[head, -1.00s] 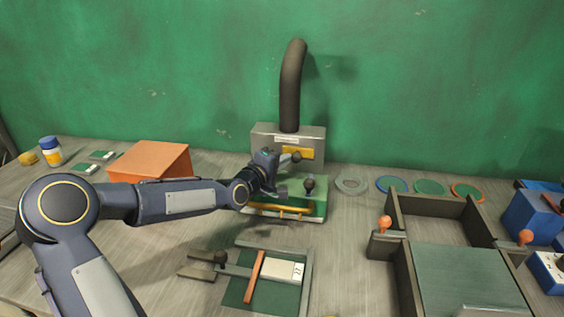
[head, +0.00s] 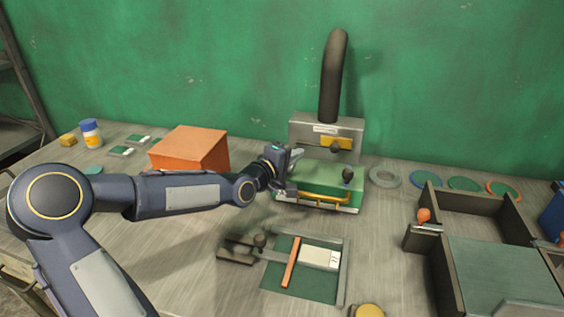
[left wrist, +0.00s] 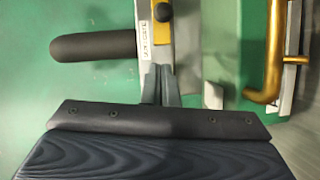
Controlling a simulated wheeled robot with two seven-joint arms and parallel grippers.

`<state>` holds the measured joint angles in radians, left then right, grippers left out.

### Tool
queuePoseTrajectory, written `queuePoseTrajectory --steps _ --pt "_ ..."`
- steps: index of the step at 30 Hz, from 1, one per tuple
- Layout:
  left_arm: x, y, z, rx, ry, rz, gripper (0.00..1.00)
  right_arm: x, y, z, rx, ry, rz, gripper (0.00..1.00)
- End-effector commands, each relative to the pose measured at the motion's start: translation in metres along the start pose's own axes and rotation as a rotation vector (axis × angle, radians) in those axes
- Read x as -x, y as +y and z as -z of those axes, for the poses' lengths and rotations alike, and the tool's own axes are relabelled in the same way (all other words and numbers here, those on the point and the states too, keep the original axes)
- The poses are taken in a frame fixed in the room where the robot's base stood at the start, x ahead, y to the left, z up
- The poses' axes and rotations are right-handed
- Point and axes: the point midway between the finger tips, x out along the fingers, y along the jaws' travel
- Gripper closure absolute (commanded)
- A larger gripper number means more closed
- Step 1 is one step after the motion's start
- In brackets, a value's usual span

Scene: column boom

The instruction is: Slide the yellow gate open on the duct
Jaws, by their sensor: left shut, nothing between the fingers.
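The yellow gate (head: 347,143) sits in the front of the grey duct box (head: 300,127), with a dark knob (head: 335,147) on it. A bent black pipe (head: 332,80) rises from the box. My left gripper (head: 297,155) is just left of the knob, apart from it, above the left end of the green-topped unit (head: 330,173). In the left wrist view its fingers (left wrist: 160,70) are together and empty. That view also shows the gate (left wrist: 160,33) and knob (left wrist: 162,12) beyond the fingertips. My right gripper is not in view.
A brass-coloured handle (head: 318,196) runs along the green unit's front. An orange block (head: 187,148) stands left, behind my left forearm. A fixture with an orange strip (head: 291,262) lies in front. Flat rings (head: 384,177) and a dark-walled tray (head: 437,262) are at right.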

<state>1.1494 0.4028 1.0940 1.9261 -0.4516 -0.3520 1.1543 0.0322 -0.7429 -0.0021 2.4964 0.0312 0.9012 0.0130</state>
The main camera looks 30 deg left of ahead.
Motion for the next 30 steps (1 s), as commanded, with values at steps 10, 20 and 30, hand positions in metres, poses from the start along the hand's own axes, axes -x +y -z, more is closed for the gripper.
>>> queuePoseTrajectory --steps 10,20,30 --pt "0.04 0.001 0.002 0.001 0.003 0.002 1.0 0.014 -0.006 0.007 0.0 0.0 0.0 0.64" --pt "0.046 0.001 0.0 0.0 0.0 -0.001 1.0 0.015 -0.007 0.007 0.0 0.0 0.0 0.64" --pt "0.046 0.001 0.0 0.0 0.0 0.0 1.0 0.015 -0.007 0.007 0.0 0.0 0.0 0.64"
